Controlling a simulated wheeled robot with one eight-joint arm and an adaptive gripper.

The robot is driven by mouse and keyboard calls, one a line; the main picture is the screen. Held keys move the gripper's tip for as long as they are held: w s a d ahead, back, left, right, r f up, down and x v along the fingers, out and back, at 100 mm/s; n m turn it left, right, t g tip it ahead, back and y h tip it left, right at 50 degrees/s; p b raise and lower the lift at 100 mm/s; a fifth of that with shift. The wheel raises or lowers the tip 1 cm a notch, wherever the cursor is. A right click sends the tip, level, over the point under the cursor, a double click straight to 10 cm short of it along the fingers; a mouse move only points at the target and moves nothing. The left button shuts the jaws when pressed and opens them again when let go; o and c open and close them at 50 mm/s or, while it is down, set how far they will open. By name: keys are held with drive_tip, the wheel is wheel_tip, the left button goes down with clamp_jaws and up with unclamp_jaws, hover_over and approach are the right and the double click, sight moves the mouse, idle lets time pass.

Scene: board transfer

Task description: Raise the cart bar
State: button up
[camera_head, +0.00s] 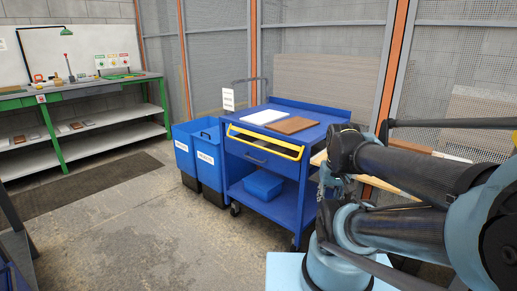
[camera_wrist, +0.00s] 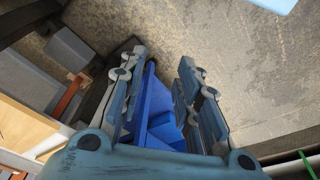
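The cart bar is a yellow bar (camera_head: 264,143) across the upper front of the blue cart (camera_head: 290,205). It runs slightly down to the right, in front of a drawer with a dark handle. The bar cannot be made out in the wrist view. My gripper (camera_wrist: 162,60) is open, its two fingers well apart, with nothing held between them. Blue surfaces (camera_wrist: 158,112) show beyond and between the fingers. In the head view my arm is at the right of the cart, and the gripper is mostly hidden behind my own links.
On the cart top lie a white board (camera_head: 264,116) and a brown board (camera_head: 292,125). A blue bin (camera_head: 263,184) sits on its lower shelf. Blue bins (camera_head: 207,155) stand left of the cart. A green-framed workbench (camera_head: 60,150) is far left. The floor ahead is clear.

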sight(256, 146)
drive_tip(key=w+d+r+n+h, duration=0.1)
drive_tip(key=w+r+n+h, duration=0.1)
drive_tip(key=w+r, duration=0.35)
drive_tip(key=w+d+r+n+h, duration=0.1)
drive_tip(key=w+d+r+h, duration=0.1)
drive_tip(key=w, duration=0.7)
drive_tip(key=w+a+r+n+t+h, duration=0.15)
drive_tip(key=w+a, duration=0.25)
drive_tip(key=w, duration=0.4)
drive_tip(key=w+a+n+t+h, duration=0.25)
drive_tip(key=w+a, duration=0.25)
drive_tip(key=w, duration=0.4)
drive_tip(key=w+a+f+n+t+h, duration=0.1)
drive_tip(key=w+a+f+t, duration=0.15)
drive_tip(key=w+a, duration=0.4)
drive_tip(key=w+a+f+t+h, duration=0.1)
drive_tip(key=w+a+f+h, duration=0.15)
drive_tip(key=a, duration=0.75)
drive_tip(key=s+a+f+n+t, duration=0.1)
drive_tip(key=a+f+t, duration=0.2)
drive_tip(key=a+f, duration=0.35)
drive_tip(key=a+f+n+t, duration=0.1)
drive_tip(key=a+f+t, duration=0.15)
drive_tip(key=a, duration=0.65)
drive_tip(key=x, duration=1.7)
drive_tip(key=shift+d+f, duration=0.2)
drive_tip(key=shift+f, duration=0.2)
